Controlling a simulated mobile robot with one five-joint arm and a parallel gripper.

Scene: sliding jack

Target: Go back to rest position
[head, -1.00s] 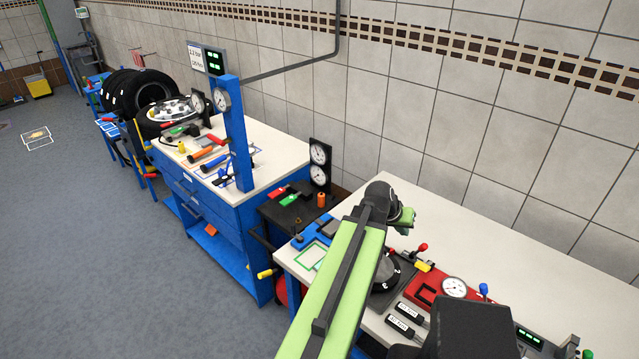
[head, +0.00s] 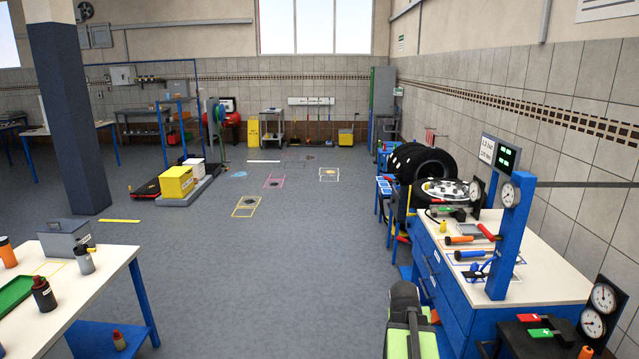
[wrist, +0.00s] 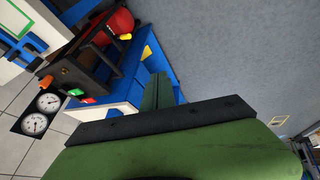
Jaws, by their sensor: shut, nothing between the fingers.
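My gripper (wrist: 158,90) shows in the wrist view as green fingers pressed together beyond a black bar and a green body. It is shut and empty. Behind it are a blue bench side and grey floor. In the head view only part of my green and black arm shows at the bottom, right of the middle. It is beside the blue workbench (head: 440,290). My fingers cannot be made out in that view.
The workbench carries tools and a blue post (head: 508,240) with a gauge. Stacked tyres (head: 420,165) stand behind it. A white table (head: 110,268) is at the left, near a dark pillar (head: 65,110). The grey floor (head: 270,270) between is clear.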

